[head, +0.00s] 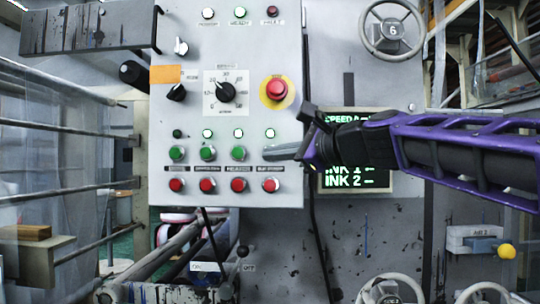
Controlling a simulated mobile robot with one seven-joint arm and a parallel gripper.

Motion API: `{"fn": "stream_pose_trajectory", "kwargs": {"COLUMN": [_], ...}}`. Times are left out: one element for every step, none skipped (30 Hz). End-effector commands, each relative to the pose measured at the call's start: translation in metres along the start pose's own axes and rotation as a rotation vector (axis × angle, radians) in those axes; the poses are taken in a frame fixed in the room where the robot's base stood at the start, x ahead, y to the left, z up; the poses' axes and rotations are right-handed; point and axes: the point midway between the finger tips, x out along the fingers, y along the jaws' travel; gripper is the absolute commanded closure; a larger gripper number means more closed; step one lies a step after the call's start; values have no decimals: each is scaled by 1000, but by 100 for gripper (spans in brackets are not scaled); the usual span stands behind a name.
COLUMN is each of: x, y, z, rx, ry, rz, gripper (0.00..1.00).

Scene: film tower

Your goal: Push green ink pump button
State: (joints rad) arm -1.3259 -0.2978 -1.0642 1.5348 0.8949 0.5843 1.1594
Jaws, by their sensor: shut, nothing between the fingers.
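A grey control panel (197,112) faces me, left of centre. It has a row of green buttons: a left one (177,153), a middle one (208,153) and a right one (238,153). Their small labels are too blurred to read, so I cannot tell which is the ink pump's. My gripper (268,153) reaches in from the right, shut and empty, its tip pointing left. The tip covers the spot right of the right green button, in line with the row; any button there is hidden. I cannot tell whether the tip touches the panel.
Several red buttons (207,185) sit below the green row, small lamps (239,133) above it. A red emergency stop (277,89) on a yellow disc sits just above my gripper. A screen (357,182) is partly behind my arm. Handwheel (392,30) stands upper right.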

Motion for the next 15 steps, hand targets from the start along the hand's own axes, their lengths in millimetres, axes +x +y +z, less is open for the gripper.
{"fn": "stream_pose_trajectory", "kwargs": {"x": [-5, -7, -10, -12, -14, -17, -19, -21, -24, -25, -26, -28, -29, -30, -30], "y": [3, 4, 7, 9, 10, 12, 13, 14, 16, 18, 19, 20, 21, 21, 22], "z": [0, 1, 3, 5, 6, 9, 11, 12, 15, 16, 17, 18, 19, 21, 21], "rx": [1, 0, -1, -1, -1, -1, 0, 1, 1, 0, -1, -1, 0, -1, -1], "ry": [2, 3, 3, 3, 3, 3, 2, 2, 1, 2, 2, 2, 2, 1, 1], "rz": [-4, -4, -4, -4, -4, -3, -3, -3, -2, -2, -1, -2, -2, -1, -1], "gripper": [100, 100, 100, 100, 100, 100, 100, 100, 100, 100, 100, 100, 100, 100, 100]}}
